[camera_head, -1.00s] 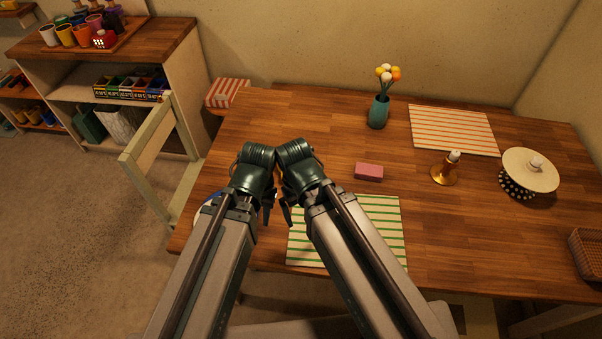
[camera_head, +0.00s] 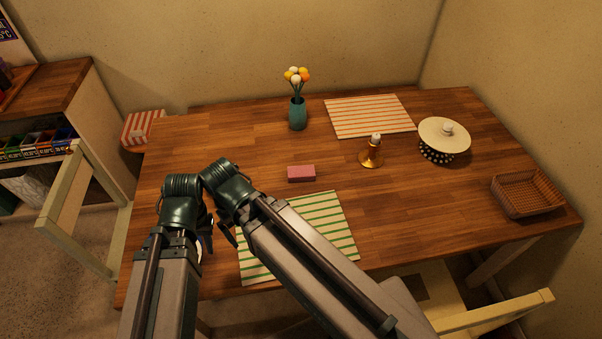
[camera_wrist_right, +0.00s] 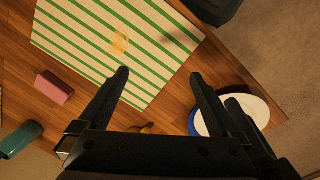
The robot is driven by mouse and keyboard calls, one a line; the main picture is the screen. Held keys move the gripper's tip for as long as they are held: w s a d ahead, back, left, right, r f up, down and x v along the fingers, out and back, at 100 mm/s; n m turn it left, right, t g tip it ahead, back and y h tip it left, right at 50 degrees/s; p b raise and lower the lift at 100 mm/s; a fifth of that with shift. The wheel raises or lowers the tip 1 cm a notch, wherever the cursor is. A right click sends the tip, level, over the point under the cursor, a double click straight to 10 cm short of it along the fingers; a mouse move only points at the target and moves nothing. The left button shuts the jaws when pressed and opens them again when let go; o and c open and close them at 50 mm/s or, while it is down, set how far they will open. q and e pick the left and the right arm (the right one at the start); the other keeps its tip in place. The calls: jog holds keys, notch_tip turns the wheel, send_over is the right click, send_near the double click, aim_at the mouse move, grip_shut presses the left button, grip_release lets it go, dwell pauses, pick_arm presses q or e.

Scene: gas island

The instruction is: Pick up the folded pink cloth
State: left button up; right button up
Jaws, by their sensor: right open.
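The folded pink cloth (camera_head: 301,174) is a small flat block on the wooden table, just beyond the green-striped placemat. In the right wrist view the pink cloth (camera_wrist_right: 54,87) lies at the left. My right gripper (camera_wrist_right: 160,73) is open and empty above the table, with the striped placemat beyond its fingertips and the cloth to the left, apart from it. My left gripper (camera_head: 208,225) is beside the right one in the head view, left of the cloth; its fingers are partly hidden and its opening is unclear.
The green-striped placemat (camera_head: 318,222) lies in front of the cloth. A white plate with blue (camera_wrist_right: 255,108) is near my right gripper. Chairs flank the table.

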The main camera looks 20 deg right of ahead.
jog(key=w+d+m, duration=0.1)
jog(key=w+m, duration=0.1)
jog(key=w+d+m, duration=0.1)
jog(key=w+m, duration=0.1)
jog(key=w, duration=0.1)
jog(key=w+d+m, duration=0.2)
jog(key=w, duration=0.1)
jog(key=shift+r, duration=0.1)
pick_arm(q)
jog(key=f+b, duration=0.8)
jog(key=shift+w+a+f, duration=0.1)
jog(key=shift+a, duration=0.1)
pick_arm(e)
jog(key=m+y, duration=0.1)
jog(key=m, duration=1.9)
send_over(301, 171)
jog(key=f, duration=0.5)
jog(key=d+f, duration=0.1)
jog(key=f, duration=0.2)
jog(key=shift+f, duration=0.25)
pick_arm(q)
notch_tip(301, 171, down, 5)
jog(key=b, duration=0.5)
jog(key=shift+f, duration=0.1)
pick_arm(e)
jog(key=f, duration=0.3)
jog(key=a+f, duration=0.1)
jog(key=f, duration=0.1)
jog(key=shift+w+f, duration=0.1)
